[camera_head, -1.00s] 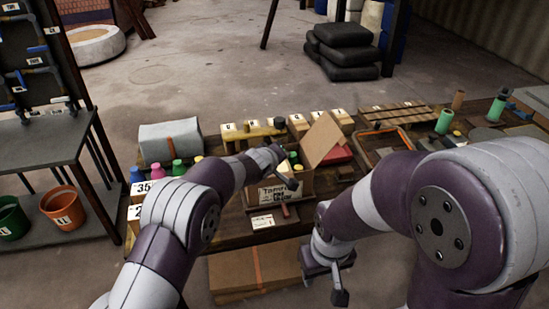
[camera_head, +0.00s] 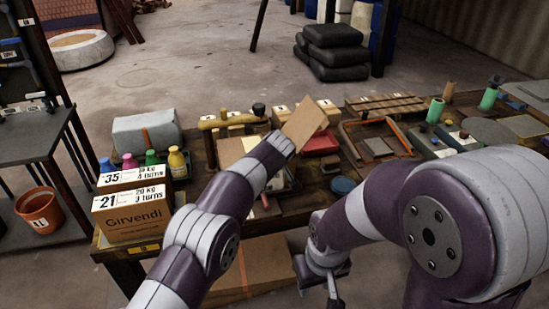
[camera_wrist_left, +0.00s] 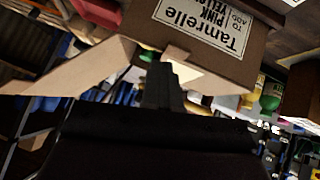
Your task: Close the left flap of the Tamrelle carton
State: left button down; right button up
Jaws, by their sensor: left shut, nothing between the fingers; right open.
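The Tamrelle carton (camera_wrist_left: 245,68) shows upside down in the left wrist view, its white printed label on the brown side. A tan flap (camera_wrist_left: 85,78) stands out from it on the left of that view. In the head view a raised flap (camera_head: 305,123) shows above my left arm, which hides most of the carton. My left gripper (camera_wrist_left: 163,78) is shut and empty, its tip close to the carton's rim and a small tan piece of card; I cannot tell if they touch. My right gripper (camera_head: 334,288) is open, low in front of the table, away from the carton.
A Girvendi carton (camera_head: 132,215) stands at the table's left, with several coloured bottles (camera_head: 177,163) behind it. A flat carton (camera_head: 262,265) lies below the table's front.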

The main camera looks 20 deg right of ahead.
pick_arm(q)
jog(key=shift+d+f+b, duration=0.15)
jog(key=shift+f+b, duration=0.25)
jog(key=shift+f, duration=0.15)
jog(key=shift+d+f+b, duration=0.15)
jog(key=shift+f+b, duration=0.2)
jog(key=shift+f, duration=0.2)
jog(key=shift+s+f, duration=0.1)
jog(key=shift+f, duration=0.05)
